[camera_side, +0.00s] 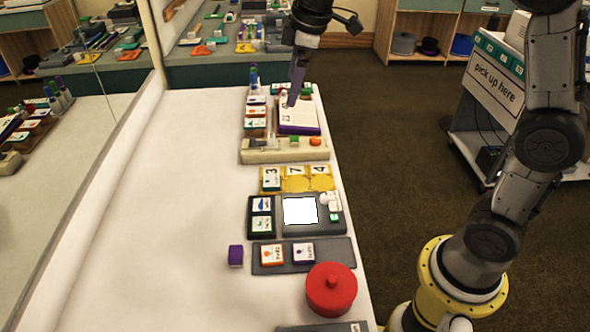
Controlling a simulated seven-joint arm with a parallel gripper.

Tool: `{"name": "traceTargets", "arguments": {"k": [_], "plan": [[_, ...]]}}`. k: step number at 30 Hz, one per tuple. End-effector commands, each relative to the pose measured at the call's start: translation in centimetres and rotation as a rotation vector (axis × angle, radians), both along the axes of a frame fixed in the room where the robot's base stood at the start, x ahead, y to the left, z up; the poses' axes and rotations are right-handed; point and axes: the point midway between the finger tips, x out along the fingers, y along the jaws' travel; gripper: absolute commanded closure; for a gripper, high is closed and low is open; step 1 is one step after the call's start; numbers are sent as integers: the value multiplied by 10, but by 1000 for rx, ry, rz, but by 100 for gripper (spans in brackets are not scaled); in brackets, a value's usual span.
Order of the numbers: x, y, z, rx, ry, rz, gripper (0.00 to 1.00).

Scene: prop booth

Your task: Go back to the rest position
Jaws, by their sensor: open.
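My gripper (297,84) is at the far end of the white table (180,200), pointing down above an open book or pad with a purple edge (300,115). Its fingers are small and dark in this view. It is open, and nothing shows held in it. I cannot tell whether the fingertips touch the page.
Nearer are a yellow number holder (297,184), a grey device with a white screen (300,210), a purple cube (235,256) and a red lidded pot (331,289). The table's left side is clear.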

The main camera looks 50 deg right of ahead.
Motion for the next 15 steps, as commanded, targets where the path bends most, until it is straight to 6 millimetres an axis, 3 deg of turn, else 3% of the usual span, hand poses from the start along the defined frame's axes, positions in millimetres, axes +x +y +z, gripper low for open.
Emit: {"name": "traceTargets", "arguments": {"k": [3, 7, 11, 15], "plan": [[-49, -2, 31, 19, -70, -57, 4], [-102, -4, 47, 49, -133, -136, 4], [-157, -5, 47, 90, -190, -231, 4], [-215, -6, 28, 148, -236, -354, 4]]}}
